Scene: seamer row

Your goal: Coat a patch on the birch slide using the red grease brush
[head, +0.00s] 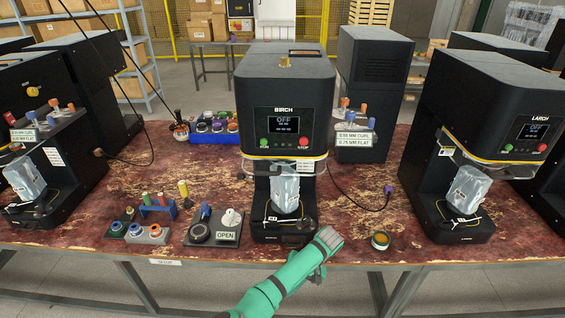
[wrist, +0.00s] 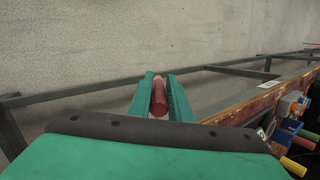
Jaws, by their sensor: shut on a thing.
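The birch machine (head: 287,105) stands at the middle of the table, with its display reading OFF. A clear-wrapped can-like piece (head: 285,194) stands on its lower base. I cannot pick out the slide surface for certain, nor any grease on it. My gripper (head: 330,240) is just in front of the birch base at the table's front edge. In the wrist view my gripper (wrist: 158,92) is shut on a red cylindrical handle (wrist: 159,97), seemingly the red grease brush. The brush's bristles are hidden, and the brush does not show in the head view.
A small open tin (head: 380,240) stands right of my gripper. A blue rack (head: 158,209) with coloured handles and an OPEN sign plate (head: 226,236) are left of birch. The larch machine (head: 492,125) stands at the right.

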